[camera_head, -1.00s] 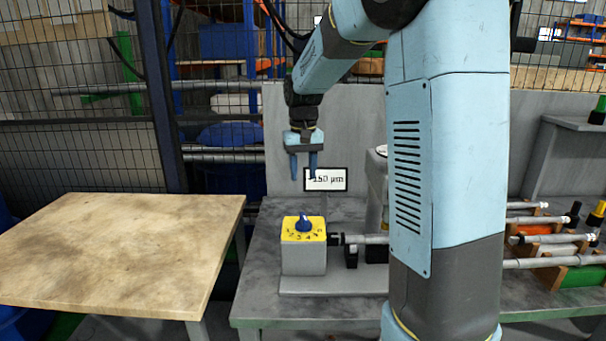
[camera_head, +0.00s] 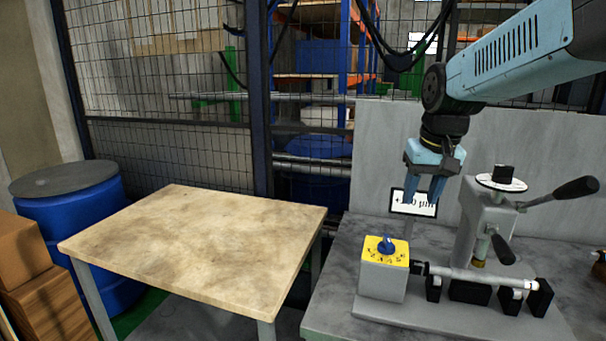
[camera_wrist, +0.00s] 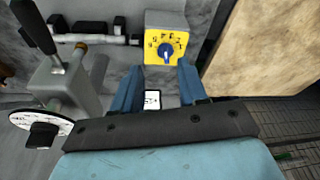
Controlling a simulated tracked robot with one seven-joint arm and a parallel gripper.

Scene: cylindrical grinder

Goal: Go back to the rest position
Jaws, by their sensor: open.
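My gripper (camera_head: 421,200) is open and empty, with its two blue fingers pointing down. It hangs above the grinder table, in front of a small white sign reading in "µm" (camera_head: 425,210), which it partly covers. In the wrist view the gripper (camera_wrist: 157,82) shows its fingers apart, with the yellow-faced dial box (camera_wrist: 166,38) beyond the fingertips. In the head view that dial box (camera_head: 383,275) with its blue knob stands below and left of the gripper, apart from it. My arm reaches in from the upper right.
The grinder (camera_head: 482,220) with its black handle stands right of my gripper. A metal shaft (camera_head: 475,279) lies in black supports beside the dial box. A bare wooden table (camera_head: 200,240) is at left. A blue barrel (camera_head: 80,225), cardboard boxes (camera_head: 35,285) and a mesh fence (camera_head: 175,150) surround it.

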